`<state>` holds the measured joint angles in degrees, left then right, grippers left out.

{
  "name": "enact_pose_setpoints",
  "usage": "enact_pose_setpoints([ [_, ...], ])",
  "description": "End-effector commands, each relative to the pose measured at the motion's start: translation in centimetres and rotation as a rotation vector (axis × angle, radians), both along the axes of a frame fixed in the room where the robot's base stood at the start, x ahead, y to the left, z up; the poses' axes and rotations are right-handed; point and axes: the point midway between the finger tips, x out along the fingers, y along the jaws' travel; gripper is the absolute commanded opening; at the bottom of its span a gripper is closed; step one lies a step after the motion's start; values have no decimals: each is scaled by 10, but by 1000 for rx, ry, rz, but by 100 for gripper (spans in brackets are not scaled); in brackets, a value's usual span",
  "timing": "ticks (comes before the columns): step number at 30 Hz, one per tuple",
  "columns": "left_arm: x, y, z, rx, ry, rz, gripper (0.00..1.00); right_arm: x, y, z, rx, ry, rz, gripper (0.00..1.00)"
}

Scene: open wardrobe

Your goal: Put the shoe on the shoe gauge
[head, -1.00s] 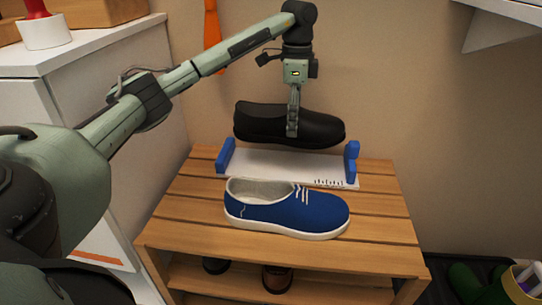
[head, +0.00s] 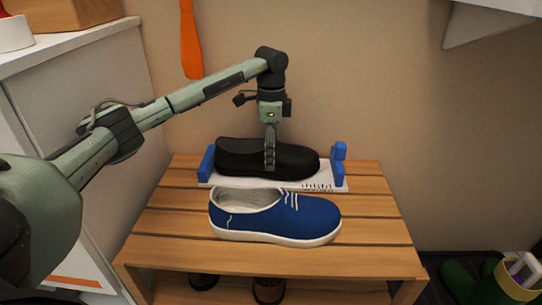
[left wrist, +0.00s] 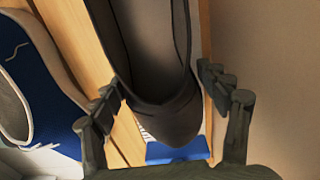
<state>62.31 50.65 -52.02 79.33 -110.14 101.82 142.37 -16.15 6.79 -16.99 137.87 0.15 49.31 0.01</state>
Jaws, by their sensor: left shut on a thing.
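A black shoe (head: 240,158) is at the shoe gauge, a white plate with blue end blocks (head: 338,165) on the slatted wooden rack. The shoe is over the plate between the blocks; whether its sole touches the plate I cannot tell. My left gripper (head: 270,160) is shut on the shoe from above. In the left wrist view the black shoe (left wrist: 155,60) lies between the fingers (left wrist: 170,110), and part of the blue block (left wrist: 175,150) shows below it. My right gripper is not in view.
A blue shoe with a white sole (head: 275,215) stands on the rack (head: 370,232) in front of the gauge, close to it. More shoes sit on the lower shelf. A white cabinet (head: 80,90) is at the left, and green boots (head: 465,280) are at the lower right.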

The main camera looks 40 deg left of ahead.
Motion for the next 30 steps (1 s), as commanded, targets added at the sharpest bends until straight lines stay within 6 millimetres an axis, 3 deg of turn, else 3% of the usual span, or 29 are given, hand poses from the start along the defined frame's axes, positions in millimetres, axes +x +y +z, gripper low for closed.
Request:
enact_pose_setpoints([
  [10,1,0,-4,-1,-3,0,35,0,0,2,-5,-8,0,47],
  [11,0,0,-5,0,-1,0,76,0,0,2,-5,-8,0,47],
  [16,1,0,-5,0,-1,0,96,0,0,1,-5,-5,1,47],
  [26,1,0,-4,0,-2,0,96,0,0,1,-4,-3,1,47],
  [30,1,0,9,0,-4,0,96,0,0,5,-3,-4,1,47],
])
